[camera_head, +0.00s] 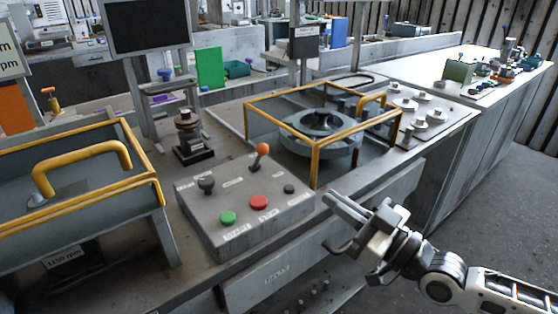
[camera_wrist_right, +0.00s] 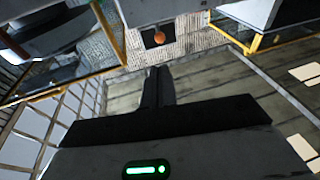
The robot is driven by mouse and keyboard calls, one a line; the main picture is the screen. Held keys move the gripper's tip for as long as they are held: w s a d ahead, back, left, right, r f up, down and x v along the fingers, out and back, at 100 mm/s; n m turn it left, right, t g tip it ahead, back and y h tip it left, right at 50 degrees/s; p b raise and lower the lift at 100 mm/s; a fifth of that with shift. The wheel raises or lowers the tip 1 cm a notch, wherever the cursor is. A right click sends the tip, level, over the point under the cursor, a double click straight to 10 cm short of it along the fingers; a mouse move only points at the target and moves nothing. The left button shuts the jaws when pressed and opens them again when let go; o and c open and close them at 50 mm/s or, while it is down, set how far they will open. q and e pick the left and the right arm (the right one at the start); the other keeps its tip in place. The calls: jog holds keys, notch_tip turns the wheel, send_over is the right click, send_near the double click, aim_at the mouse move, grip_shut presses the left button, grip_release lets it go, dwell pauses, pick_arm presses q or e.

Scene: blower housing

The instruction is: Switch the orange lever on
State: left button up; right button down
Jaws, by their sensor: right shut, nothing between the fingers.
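The orange lever (camera_head: 263,150) stands on the grey control box (camera_head: 218,246), near its back edge, tilted a little to the right. Its orange knob also shows in the right wrist view (camera_wrist_right: 159,38), above the fingers. My right gripper (camera_head: 331,198) is shut and empty, just right of the box's right edge, apart from the lever. In the right wrist view its fingers (camera_wrist_right: 158,72) lie together. My left gripper is not in view.
A yellow-framed blower housing (camera_head: 313,155) stands behind and right of the box. A yellow-handled guard (camera_head: 90,195) stands at left. A dark post with a round top (camera_head: 187,120) stands behind the box. The floor at right is clear.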

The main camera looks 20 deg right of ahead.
aim_at(267, 153)
jog(key=p+x, duration=0.1)
jog(key=x, duration=1.1)
jog(key=shift+w+a+p, duration=0.15)
jog(key=shift+p, duration=0.15)
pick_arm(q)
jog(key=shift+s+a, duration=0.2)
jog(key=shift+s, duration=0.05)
pick_arm(e)
jog(key=shift+x, duration=0.75)
